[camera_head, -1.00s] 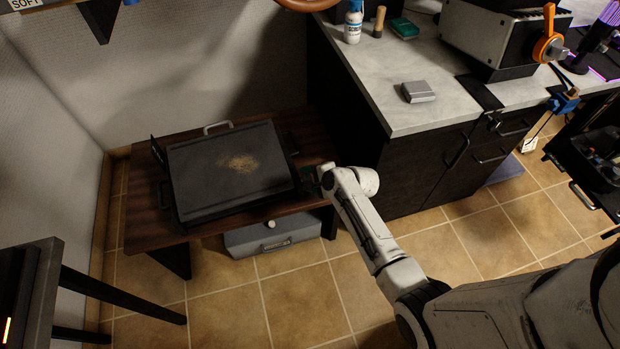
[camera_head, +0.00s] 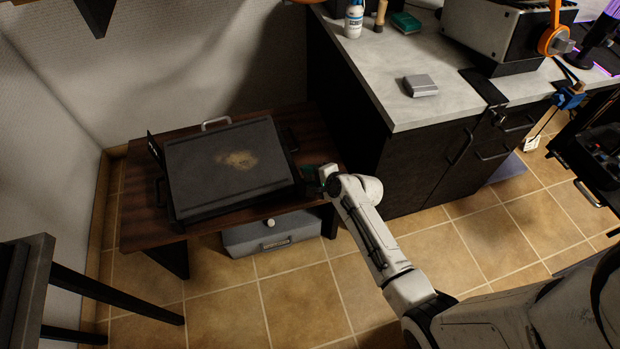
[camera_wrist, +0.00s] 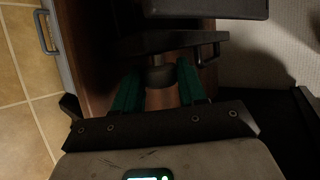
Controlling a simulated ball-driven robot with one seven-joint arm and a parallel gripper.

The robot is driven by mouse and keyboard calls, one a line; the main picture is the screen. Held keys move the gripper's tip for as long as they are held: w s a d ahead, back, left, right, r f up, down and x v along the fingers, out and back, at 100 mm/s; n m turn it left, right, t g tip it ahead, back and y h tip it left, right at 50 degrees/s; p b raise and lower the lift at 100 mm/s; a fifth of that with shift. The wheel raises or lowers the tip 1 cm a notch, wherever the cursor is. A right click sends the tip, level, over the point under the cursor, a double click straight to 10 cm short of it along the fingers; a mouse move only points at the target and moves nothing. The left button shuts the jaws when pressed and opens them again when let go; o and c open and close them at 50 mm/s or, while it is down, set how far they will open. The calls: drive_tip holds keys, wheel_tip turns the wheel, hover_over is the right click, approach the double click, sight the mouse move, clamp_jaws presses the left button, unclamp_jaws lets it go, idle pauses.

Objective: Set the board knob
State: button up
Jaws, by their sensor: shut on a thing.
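The board (camera_head: 232,165) is a dark flat slab with a tan worn patch on top, lying on a low wooden table (camera_head: 135,230). In the wrist view, its dark edge (camera_wrist: 200,45) and a handle show at the top. A dark round knob (camera_wrist: 162,76) stands out from the board's near side in the wrist view. My gripper (camera_wrist: 158,88) has its two green fingers on either side of this knob and is shut on it. In the head view, my gripper (camera_head: 308,172) is at the board's right side, and my wrist hides most of it and the knob.
A dark cabinet (camera_head: 410,165) with a grey worktop stands close on the right. A dark-legged stand (camera_head: 110,300) is at lower left. Tiled floor is open in front.

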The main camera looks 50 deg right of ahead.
drive_tip(key=f+t+b, duration=0.1)
drive_tip(key=b, duration=0.2)
drive_tip(key=shift+s+a+n+t+h+b, duration=0.1)
drive_tip(key=shift+n+t+h+b, duration=0.2)
drive_tip(key=shift+t+h, duration=0.1)
drive_tip(key=t+b, duration=0.1)
drive_tip(key=b, duration=0.2)
drive_tip(key=t+b, duration=0.1)
drive_tip(key=b, duration=0.3)
drive_tip(key=shift+f+n, duration=0.25)
drive_tip(key=shift+n, duration=0.05)
drive_tip(key=t+b, duration=0.1)
drive_tip(key=b, duration=0.2)
drive_tip(key=shift+h, duration=0.4)
drive_tip(key=shift+r+n+t+b, duration=0.3)
drive_tip(key=shift+b, duration=0.9)
drive_tip(key=o, duration=1.1)
drive_tip(key=shift+c, duration=0.2)
drive_tip(key=s+a, duration=0.1)
drive_tip(key=s, duration=0.9)
drive_tip(key=shift+s+a+r+p, duration=0.25)
drive_tip(key=shift+s+r+p, duration=0.1)
drive_tip(key=shift+r, duration=0.1)
